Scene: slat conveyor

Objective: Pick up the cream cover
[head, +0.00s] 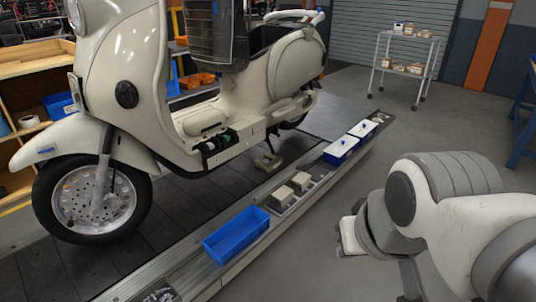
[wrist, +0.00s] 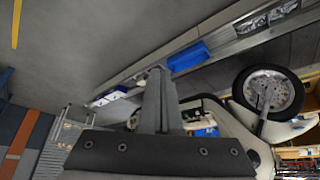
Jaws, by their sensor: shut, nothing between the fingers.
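Two cream blocks sit side by side in a grey tray on the conveyor-side rail in the head view, a farther one (head: 301,181) and a nearer one (head: 282,197). Either may be the cream cover; I cannot tell which. My gripper (wrist: 159,76) shows in the wrist view with its fingers together and nothing between them. It is apart from the rail. In the wrist view its fingers hide much of the rail beyond the blue bin, where the cream blocks are not clear. In the head view my arm stands to the right of the rail.
An open blue bin (head: 236,235) stands on the rail nearer than the blocks. Two blue boxes with white tops (head: 342,149) (head: 363,128) stand farther along. A cream scooter (head: 190,110) stands left of the rail. A wheeled cart (head: 405,55) is at the back.

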